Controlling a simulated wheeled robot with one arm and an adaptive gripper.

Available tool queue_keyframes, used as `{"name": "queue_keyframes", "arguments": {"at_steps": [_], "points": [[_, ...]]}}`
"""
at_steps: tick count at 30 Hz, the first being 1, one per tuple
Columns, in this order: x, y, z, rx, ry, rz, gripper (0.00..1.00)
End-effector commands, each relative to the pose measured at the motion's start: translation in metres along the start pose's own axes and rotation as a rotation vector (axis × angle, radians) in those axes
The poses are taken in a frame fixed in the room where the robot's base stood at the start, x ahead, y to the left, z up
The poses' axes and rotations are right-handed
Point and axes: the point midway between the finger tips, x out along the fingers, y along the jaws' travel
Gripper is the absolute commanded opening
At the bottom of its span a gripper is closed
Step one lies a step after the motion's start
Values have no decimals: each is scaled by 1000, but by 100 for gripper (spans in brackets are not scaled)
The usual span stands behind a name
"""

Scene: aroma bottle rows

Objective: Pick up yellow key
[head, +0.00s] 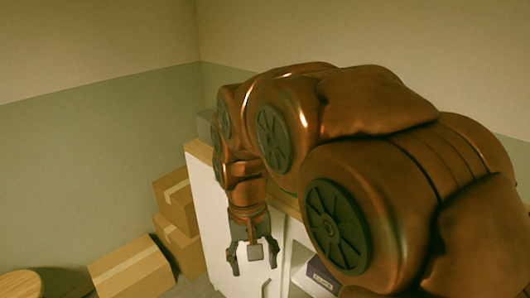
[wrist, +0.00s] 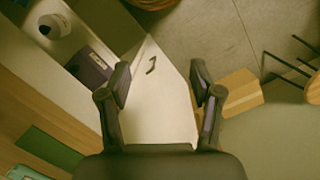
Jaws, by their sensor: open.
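I cannot make out a yellow key in either view. My gripper (head: 253,264) hangs pointing down in front of a white cabinet door (head: 207,215) in the head view. In the wrist view my gripper (wrist: 160,72) is open, with its two dark fingers spread apart and nothing visible between them. The white door (wrist: 150,110) with a small dark handle (wrist: 151,65) shows behind and between the fingers. My arm hides much of the cabinet top in the head view.
A purple box (wrist: 92,68) and a white round item (wrist: 53,25) sit in the open cabinet. A green item (wrist: 48,148) lies on the wooden top. Cardboard boxes (head: 130,268) stand at the left, near a round wooden stool (head: 20,284). Some floor (wrist: 200,35) is clear.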

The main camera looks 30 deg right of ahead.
Motion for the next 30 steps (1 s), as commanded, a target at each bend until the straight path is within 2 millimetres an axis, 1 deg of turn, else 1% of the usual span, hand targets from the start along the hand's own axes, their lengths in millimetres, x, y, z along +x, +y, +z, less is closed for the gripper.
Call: {"name": "queue_keyframes", "arguments": {"at_steps": [1,3,8,15,23,30], "points": [[-14,1,-14,41,5,-2,65],[-27,2,-32,98,12,-6,65],[-55,7,-74,225,30,-17,65],[-92,20,-134,406,52,-30,65],[-124,40,-197,593,71,-48,65],[-146,64,-252,757,91,-70,65]]}}
